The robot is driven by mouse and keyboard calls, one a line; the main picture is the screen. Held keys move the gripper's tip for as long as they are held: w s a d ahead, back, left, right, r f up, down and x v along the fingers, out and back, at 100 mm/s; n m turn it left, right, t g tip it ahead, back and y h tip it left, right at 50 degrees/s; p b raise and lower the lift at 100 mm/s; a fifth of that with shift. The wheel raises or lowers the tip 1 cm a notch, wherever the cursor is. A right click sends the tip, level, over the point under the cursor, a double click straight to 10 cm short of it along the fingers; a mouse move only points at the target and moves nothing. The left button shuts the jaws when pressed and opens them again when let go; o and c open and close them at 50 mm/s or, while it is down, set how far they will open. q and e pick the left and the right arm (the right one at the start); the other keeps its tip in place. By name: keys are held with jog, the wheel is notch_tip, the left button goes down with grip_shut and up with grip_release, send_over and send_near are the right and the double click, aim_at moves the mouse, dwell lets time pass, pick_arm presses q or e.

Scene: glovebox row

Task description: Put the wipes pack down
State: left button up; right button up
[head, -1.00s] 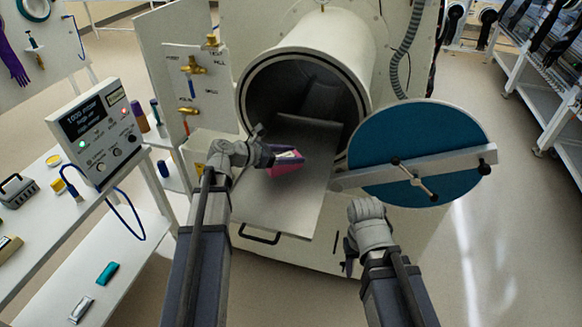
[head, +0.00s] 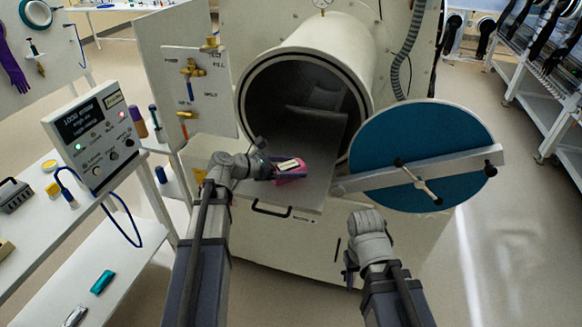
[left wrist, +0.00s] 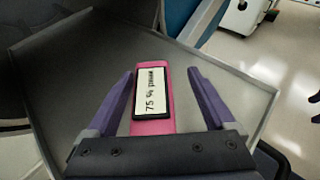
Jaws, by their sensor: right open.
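The wipes pack (head: 291,165) is pink with a white label. It lies on the grey sliding tray (head: 318,187) in front of the round chamber opening. In the left wrist view the pack (left wrist: 152,95) shows its label reading 75 %. My left gripper (left wrist: 160,90) has its two purple fingers on either side of the pack, with a visible gap on both sides. In the head view the left gripper (head: 280,172) is low at the tray's left part. My right gripper (head: 347,270) is open and empty, below the round door.
The blue round door (head: 420,180) with its bar stands open right of the tray. The chamber opening (head: 270,95) is behind the tray. A control box (head: 95,135) and white bench (head: 40,215) stand left. Bare tray lies right of the pack.

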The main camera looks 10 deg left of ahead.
pick_arm(q)
jog(key=shift+o, duration=0.2)
jog(key=shift+r, duration=0.25)
jog(key=p+v, duration=0.5)
jog(key=v, duration=0.7)
jog(key=shift+f, duration=0.1)
jog(key=shift+c, duration=0.3)
